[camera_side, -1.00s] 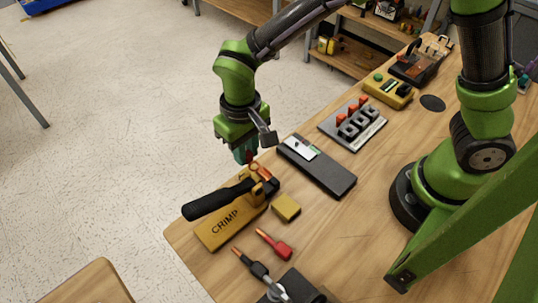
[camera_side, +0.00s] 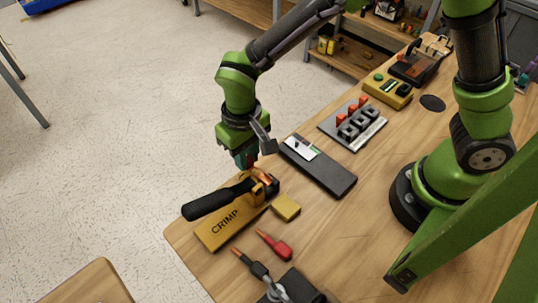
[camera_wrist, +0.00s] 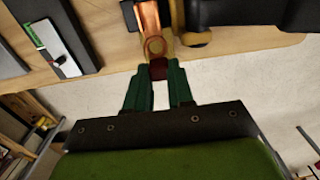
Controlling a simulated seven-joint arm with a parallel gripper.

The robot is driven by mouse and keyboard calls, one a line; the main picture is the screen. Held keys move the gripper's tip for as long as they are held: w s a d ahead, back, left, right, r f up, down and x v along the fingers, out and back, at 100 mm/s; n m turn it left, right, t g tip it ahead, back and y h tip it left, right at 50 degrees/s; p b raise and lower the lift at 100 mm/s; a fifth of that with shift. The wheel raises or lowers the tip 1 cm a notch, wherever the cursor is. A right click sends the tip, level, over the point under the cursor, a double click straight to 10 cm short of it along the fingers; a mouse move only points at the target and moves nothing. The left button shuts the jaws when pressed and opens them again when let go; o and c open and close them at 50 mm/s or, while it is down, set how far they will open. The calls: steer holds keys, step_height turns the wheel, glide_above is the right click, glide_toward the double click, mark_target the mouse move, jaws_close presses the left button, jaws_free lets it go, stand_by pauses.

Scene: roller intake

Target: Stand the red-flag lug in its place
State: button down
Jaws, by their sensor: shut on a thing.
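My gripper (camera_side: 245,162) points down just behind the head of the yellow crimp tool (camera_side: 226,226). Its green fingers (camera_wrist: 158,75) are shut on a small dark red piece (camera_wrist: 158,69), which looks like the flag of the lug. A copper ring and barrel of the lug (camera_wrist: 149,20) reach away from the fingertips in the wrist view. In the side view the copper (camera_side: 265,179) shows at the crimp tool's head. I cannot tell whether it sits inside the jaws or only beside them. The tool's black handle (camera_side: 220,198) slopes to the left.
A dark tray with a white label (camera_side: 318,167) lies right of my gripper. A grey plate (camera_side: 329,124) bears black blocks and red pieces. A small yellow block (camera_side: 286,207), a red-sleeved lead (camera_side: 281,249) and a black lead (camera_side: 260,271) lie nearer. The floor is open at left.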

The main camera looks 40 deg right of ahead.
steer(key=shift+f, duration=0.95)
steer(key=c, duration=1.3)
jaws_free()
steer(key=shift+f, duration=0.1)
steer(key=shift+r, duration=1.55)
steer(key=o, duration=0.6)
steer(key=shift+c, duration=0.2)
